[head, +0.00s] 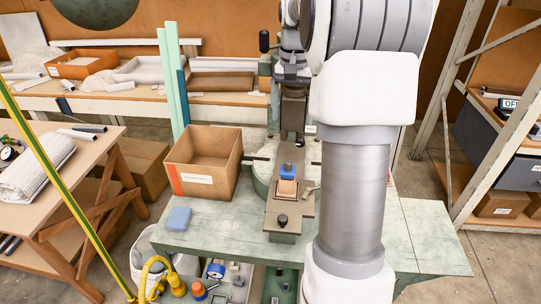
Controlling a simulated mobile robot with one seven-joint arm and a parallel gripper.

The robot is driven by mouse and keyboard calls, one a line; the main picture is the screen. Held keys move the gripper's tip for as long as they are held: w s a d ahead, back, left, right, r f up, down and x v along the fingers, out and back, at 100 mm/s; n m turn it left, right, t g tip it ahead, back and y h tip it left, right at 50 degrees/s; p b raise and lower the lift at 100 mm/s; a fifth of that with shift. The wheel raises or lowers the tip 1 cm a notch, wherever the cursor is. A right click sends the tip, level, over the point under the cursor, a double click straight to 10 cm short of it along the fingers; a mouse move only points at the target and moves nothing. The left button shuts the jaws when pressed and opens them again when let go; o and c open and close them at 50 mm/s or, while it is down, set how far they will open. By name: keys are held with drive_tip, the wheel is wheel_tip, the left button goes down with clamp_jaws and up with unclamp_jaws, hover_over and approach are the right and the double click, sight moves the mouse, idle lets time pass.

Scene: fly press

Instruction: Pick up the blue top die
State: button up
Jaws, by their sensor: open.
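A small bright blue block (291,170), which looks like the blue top die, sits on the narrow brown bed plate (283,218) of the press. A tan block (287,188) is right in front of it. A paler blue block (178,219) lies apart on the green table, front left. My gripper (291,73) shows small at the top centre, in front of the press's upper part and well above the bright blue block. It is open, with nothing seen between its fingers. Its fingertips are hard to separate from the press behind.
An open cardboard box (204,163) stands left of the press on the green table (222,238). Upright green bars (173,80) rise behind it. The dark press ram (293,112) hangs above the bed. My arm hides much of the table's right side.

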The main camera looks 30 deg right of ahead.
sight(288, 162)
wheel_tip(288, 162, down, 12)
drive_tip(key=shift+d+f, duration=0.1)
drive_tip(key=shift+f, duration=0.05)
drive_tip(key=shift+w+a+f, duration=0.1)
drive_tip(key=shift+a+f, duration=0.05)
drive_tip(key=shift+f, duration=1.2)
drive_tip(key=shift+w+a+f, duration=0.1)
drive_tip(key=shift+f, duration=1.2)
drive_tip(key=shift+c, duration=0.2)
clamp_jaws()
